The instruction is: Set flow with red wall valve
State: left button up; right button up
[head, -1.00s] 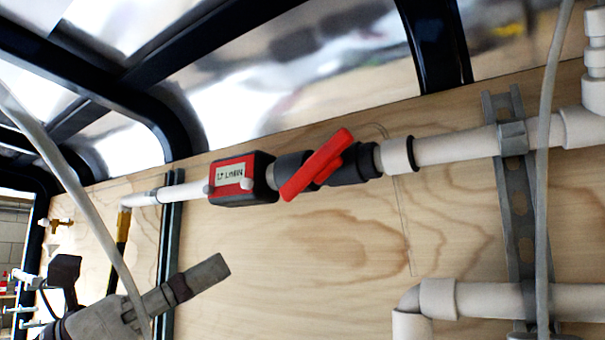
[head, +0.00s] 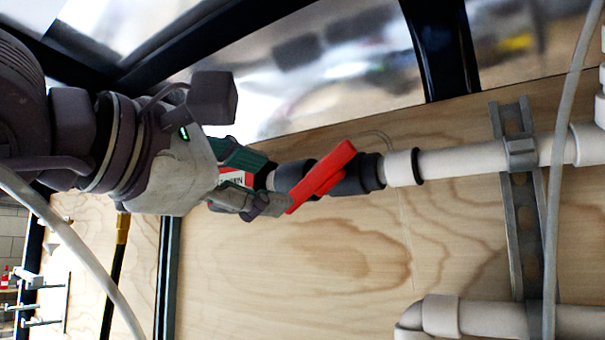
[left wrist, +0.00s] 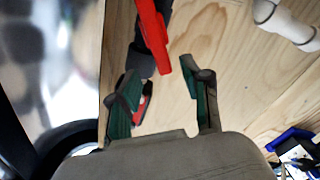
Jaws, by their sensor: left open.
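The red wall valve handle (head: 321,176) sits slanted across a black valve body (head: 358,175) on a white pipe in the head view. It also shows at the top of the left wrist view (left wrist: 153,32), running down toward the space between my fingertips. My left gripper (head: 262,196) comes in from the left, just left of the handle's lower end. Its fingers are apart in the left wrist view (left wrist: 160,82), with nothing clearly held between them. Whether a finger touches the handle I cannot tell. My left gripper mostly hides the red and black flow meter (head: 236,178). My right gripper is not in view.
The plywood wall (head: 300,265) lies behind the pipe. A metal strut (head: 525,230) and a thin hose (head: 560,180) run vertically on the right. A lower white pipe (head: 490,318) is at bottom right. A dark frame post (head: 440,50) stands above the valve.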

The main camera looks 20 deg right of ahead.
aim_at(301, 190)
pick_arm(q)
jog(key=p+x, duration=0.1)
jog(key=x, duration=0.2)
jog(key=p+x, duration=0.2)
jog(key=x, duration=0.1)
jog(key=shift+w+d+r, duration=0.1)
jog(key=shift+d+r, duration=0.1)
jog(key=shift+d, duration=0.2)
jog(key=shift+w+d+f, duration=0.2)
jog(key=shift+w+d, duration=0.35)
jog(key=shift+c, duration=0.2)
grip_shut()
